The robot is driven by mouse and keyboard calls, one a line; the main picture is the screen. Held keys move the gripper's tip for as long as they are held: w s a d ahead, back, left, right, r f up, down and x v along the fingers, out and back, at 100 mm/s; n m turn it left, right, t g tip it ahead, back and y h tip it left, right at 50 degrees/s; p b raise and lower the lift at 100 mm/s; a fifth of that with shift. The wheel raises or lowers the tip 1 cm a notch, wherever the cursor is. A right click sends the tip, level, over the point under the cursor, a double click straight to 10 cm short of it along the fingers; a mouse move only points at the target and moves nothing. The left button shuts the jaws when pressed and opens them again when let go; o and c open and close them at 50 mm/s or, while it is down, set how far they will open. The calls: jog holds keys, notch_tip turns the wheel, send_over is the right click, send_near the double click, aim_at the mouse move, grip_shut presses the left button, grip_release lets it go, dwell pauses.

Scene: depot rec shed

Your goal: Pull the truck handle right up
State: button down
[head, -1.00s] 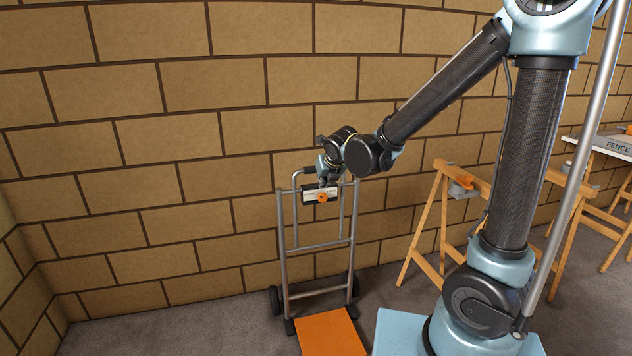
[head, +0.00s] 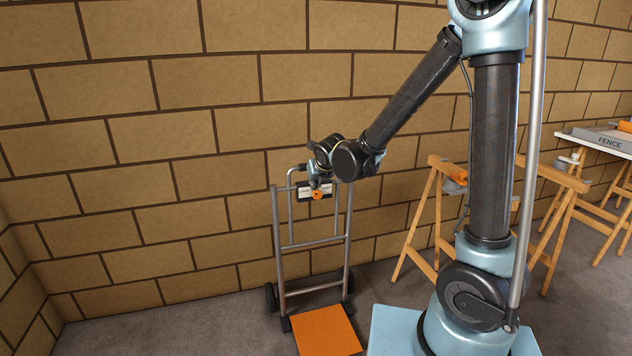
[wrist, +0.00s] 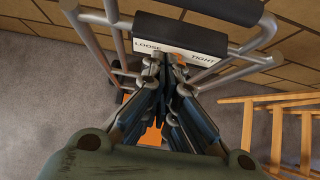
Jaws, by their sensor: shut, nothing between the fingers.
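The hand truck (head: 279,240) stands upright against the brick wall, a grey tube frame with an orange toe plate (head: 325,331). Its inner handle tube (head: 291,215) rises a little above the frame top.
A wooden sawhorse (head: 424,215) with an orange tool (head: 455,174) stands to the right, beyond my arm. A table marked FENCE (head: 603,143) is farther right. The brick wall is close behind the truck. Carpet left of the truck is clear.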

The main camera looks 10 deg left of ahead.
jog(key=x, duration=0.4)
jog(key=shift+w, duration=0.15)
jog(key=shift+w+a+f, duration=0.1)
jog(key=shift+w+a, duration=0.1)
jog(key=shift+w+a+r, duration=0.15)
jog(key=shift+w+r, duration=0.05)
jog(key=shift+r, duration=0.35)
jog(key=shift+w+a+r, duration=0.15)
jog(key=shift+w+r, duration=0.05)
jog(key=shift+r, duration=0.4)
jog(key=shift+w+a+r, duration=0.1)
jog(key=shift+w+r, duration=0.15)
jog(key=shift+r, duration=0.3)
